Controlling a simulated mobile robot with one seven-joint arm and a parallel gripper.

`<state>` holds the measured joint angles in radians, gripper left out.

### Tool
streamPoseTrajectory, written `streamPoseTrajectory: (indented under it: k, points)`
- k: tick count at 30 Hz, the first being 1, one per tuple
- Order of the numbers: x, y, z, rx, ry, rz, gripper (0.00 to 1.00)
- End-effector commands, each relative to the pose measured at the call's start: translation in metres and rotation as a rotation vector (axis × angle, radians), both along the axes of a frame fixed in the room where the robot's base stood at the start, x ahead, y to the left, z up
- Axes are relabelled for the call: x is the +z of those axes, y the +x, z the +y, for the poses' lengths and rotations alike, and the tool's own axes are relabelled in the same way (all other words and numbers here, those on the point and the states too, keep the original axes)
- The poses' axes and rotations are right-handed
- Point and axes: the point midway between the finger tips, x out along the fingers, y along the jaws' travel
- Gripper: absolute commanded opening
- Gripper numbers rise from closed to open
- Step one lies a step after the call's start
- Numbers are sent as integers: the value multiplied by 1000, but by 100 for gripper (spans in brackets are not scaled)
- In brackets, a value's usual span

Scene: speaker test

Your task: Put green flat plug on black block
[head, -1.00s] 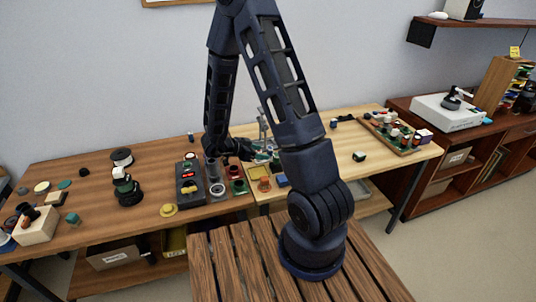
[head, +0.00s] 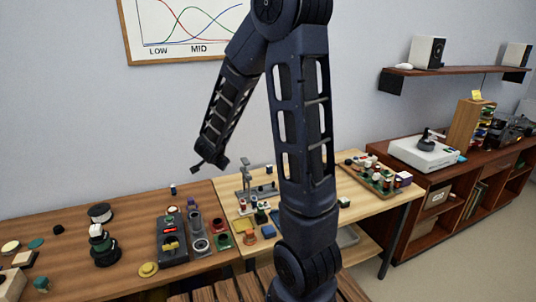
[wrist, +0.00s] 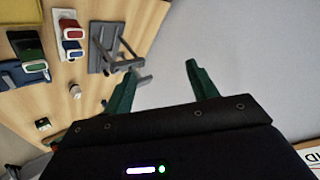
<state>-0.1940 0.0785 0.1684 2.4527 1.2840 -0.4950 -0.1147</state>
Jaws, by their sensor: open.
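My gripper (head: 209,164) is raised above the back of the table in the head view. In the wrist view its two green fingers (wrist: 160,78) are spread with nothing between them. A dark block with a green and white piece (wrist: 30,52) is at the upper left of the wrist view. It seems to be the green piece (head: 261,216) left of my arm in the head view. I cannot tell for sure whether this is the green flat plug. Which block is the black block is unclear.
A grey metal stand (head: 263,191) rises near the plugs. A black control box (head: 171,240) and a black and white stack (head: 103,247) stand left. A tray of parts (head: 350,163) is right.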

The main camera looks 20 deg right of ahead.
Motion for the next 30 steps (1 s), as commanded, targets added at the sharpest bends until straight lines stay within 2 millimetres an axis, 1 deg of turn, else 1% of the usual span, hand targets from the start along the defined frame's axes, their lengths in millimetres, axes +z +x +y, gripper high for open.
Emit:
streamPoseTrajectory:
  k: [1,3,5,8,12,14,16,20,21,23,24,30]
  points:
    - [18,-1,2,56,17,-18,58]
    - [37,-6,8,142,34,-26,58]
    - [52,-12,11,214,42,-30,58]
    - [76,-27,15,328,45,-28,58]
    - [104,-56,15,479,23,-3,58]
    - [113,-71,13,538,7,14,58]
    - [123,-90,10,602,-17,41,58]
    - [137,-129,-3,702,-76,106,58]
    - [140,-141,-8,729,-98,130,58]
    - [144,-161,-17,763,-132,169,58]
    - [146,-174,-24,782,-155,197,58]
    - [153,-240,-64,835,-273,353,58]
